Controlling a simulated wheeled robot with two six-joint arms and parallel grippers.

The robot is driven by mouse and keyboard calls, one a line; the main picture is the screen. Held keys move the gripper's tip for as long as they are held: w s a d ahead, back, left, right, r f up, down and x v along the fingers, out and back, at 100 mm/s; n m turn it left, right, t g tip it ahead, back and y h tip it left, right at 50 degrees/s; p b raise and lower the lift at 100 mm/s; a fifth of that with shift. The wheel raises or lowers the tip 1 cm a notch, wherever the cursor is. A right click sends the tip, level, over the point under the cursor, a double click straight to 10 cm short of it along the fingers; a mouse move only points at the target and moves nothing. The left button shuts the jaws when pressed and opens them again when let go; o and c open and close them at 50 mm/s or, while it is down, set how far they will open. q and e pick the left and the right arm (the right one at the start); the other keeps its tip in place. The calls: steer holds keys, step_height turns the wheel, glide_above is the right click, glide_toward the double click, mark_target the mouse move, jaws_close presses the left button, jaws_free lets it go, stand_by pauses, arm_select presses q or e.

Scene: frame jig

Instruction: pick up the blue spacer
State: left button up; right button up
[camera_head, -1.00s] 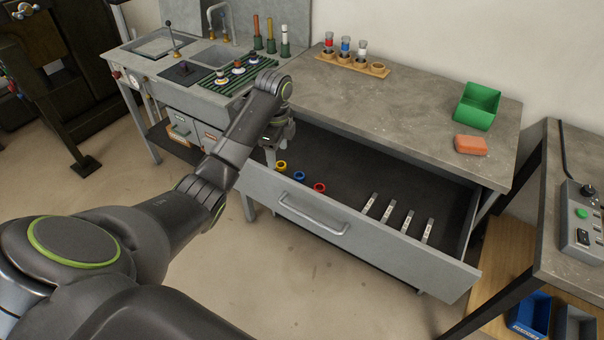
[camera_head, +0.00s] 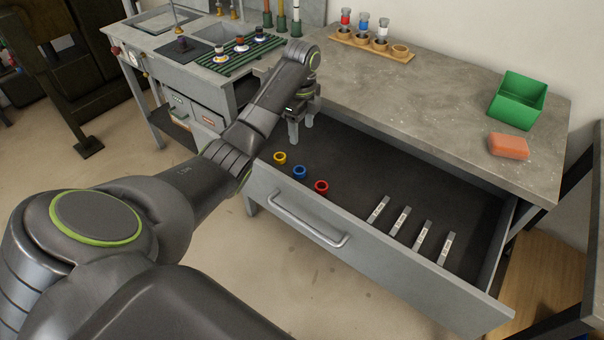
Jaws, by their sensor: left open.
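The blue spacer (camera_head: 299,172) is a small ring lying in the open drawer, between a yellow ring (camera_head: 280,158) and a red ring (camera_head: 321,187). My left gripper (camera_head: 300,133) points down over the back left part of the drawer, above and behind the rings. Its two fingers are apart with nothing between them. It does not touch the blue spacer. My right gripper is not in view.
The drawer's front wall (camera_head: 375,262) with its handle (camera_head: 307,222) stands in front of the rings. Several metal strips (camera_head: 400,221) lie to the right in the drawer. A green bin (camera_head: 517,101) and an orange block (camera_head: 508,146) rest on the worktop above.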

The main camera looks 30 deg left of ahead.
arm_select(q)
glide_above(299, 170)
steer(key=f, duration=0.6)
steer(key=d+f+b, duration=0.1)
steer(key=f, duration=0.3)
steer(key=shift+s+f, duration=0.1)
steer(key=shift+f, duration=0.5)
steer(key=f, duration=0.2)
steer(key=a+f+b, duration=0.1)
steer(key=f, duration=0.1)
steer(key=shift+w+f, duration=0.2)
steer(key=shift+f, duration=0.4)
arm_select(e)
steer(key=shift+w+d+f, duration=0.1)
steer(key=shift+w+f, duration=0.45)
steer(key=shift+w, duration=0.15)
arm_select(q)
steer(key=c, duration=1)
steer(key=shift+c, duration=0.3)
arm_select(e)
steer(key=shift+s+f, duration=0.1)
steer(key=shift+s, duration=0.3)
arm_select(q)
steer(key=shift+r, duration=0.15)
